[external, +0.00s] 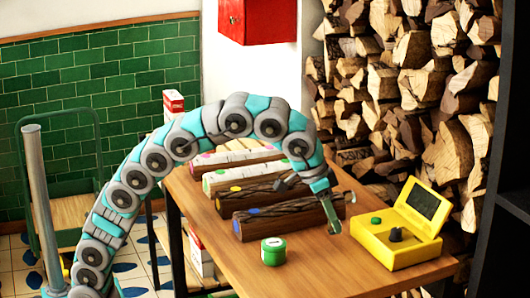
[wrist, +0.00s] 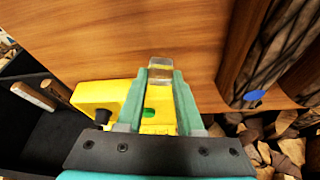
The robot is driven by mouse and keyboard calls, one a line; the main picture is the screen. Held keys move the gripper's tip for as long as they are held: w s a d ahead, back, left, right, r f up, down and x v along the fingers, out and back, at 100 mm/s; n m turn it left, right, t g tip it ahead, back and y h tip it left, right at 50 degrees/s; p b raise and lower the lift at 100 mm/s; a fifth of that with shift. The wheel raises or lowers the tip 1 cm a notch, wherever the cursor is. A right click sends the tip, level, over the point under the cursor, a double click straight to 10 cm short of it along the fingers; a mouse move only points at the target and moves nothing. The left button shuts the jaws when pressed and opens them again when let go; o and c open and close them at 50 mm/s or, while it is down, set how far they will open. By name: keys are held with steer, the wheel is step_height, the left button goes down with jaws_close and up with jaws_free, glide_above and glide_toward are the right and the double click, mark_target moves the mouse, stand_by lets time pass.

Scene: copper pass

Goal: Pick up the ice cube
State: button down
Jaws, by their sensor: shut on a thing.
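The ice cube (wrist: 160,64) is a small clear block in the wrist view, at the tips of my gripper's two green fingers. My gripper (wrist: 160,76) is shut on it, and the wood grain shows through and around it. In the external view my gripper (external: 338,212) hangs over the right part of the wooden table, between the logs and the yellow device. The cube is too small to make out clearly there. I cannot tell how high it is above the tabletop.
The yellow device (external: 396,236) with an open lid, dark knob and green button is at the right of the table (external: 330,262). A green tin (external: 273,252) stands near the front. Several logs (external: 283,216) with coloured dots lie at left. Stacked firewood (external: 420,85) is behind.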

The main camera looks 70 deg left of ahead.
steer(key=shift+s+a+r+b, duration=0.15)
steer(key=shift+s+b, duration=0.25)
steer(key=shift+s, duration=0.25)
steer(key=shift+s+a+r+b, duration=0.15)
steer(key=shift+s+b, duration=0.25)
steer(key=shift+s, duration=0.2)
steer(key=s+a+b, duration=0.3)
steer(key=s+b, duration=0.1)
steer(key=s, duration=1)
steer(key=s+a+b, duration=0.3)
steer(key=s+b, duration=0.1)
steer(key=s, duration=1)
steer(key=shift+s+a, duration=0.35)
steer(key=shift+s, duration=0.05)
steer(key=shift+r, duration=0.1)
